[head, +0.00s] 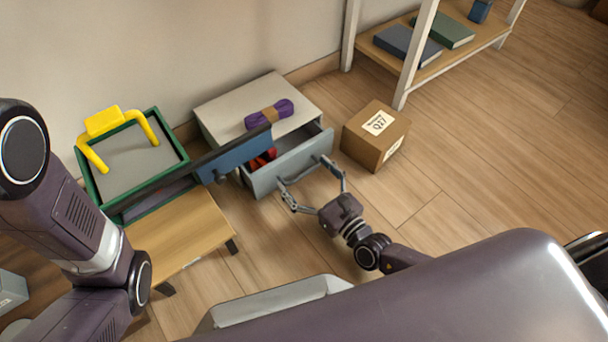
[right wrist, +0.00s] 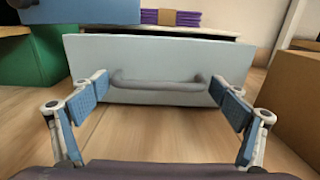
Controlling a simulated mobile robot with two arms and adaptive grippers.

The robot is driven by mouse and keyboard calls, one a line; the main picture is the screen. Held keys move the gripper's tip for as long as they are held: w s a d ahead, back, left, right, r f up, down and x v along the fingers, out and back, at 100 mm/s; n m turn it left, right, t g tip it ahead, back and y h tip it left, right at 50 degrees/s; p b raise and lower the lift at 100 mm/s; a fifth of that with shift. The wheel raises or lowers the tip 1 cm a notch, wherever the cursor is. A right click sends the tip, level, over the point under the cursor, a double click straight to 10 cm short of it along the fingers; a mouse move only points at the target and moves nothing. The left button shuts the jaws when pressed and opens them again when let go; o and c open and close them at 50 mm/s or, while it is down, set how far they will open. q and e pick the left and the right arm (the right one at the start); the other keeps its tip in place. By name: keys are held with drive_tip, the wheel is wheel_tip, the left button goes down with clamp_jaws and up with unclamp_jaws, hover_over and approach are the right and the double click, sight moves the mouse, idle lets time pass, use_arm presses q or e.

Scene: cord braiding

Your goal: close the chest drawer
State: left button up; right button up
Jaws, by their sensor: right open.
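The chest (head: 222,108) has a pale top and stands against the wall in the head view. Its grey-blue drawer (head: 292,168) is pulled out, with something red (head: 262,159) inside. My right gripper (head: 313,184) is open at the drawer front. In the right wrist view, the drawer front (right wrist: 150,56) faces the camera, and its grey bar handle (right wrist: 158,82) lies between the spread fingers of the right gripper (right wrist: 159,90). I cannot tell whether the fingers touch the front. My left arm shows at the left, but its gripper is not in view.
A purple cord bundle (head: 270,114) lies on the chest. A blue panel with a dark knob (head: 240,155) stands close left of the drawer. A cardboard box (head: 366,150) stands to the right. A green-rimmed box (head: 173,143) with yellow handles is at left. Floor is clear at right.

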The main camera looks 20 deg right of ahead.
sight(297, 165)
drive_tip(key=c, duration=1.4)
drive_tip(key=shift+o, duration=0.2)
drive_tip(key=x, duration=0.4)
drive_tip(key=shift+w, duration=0.4)
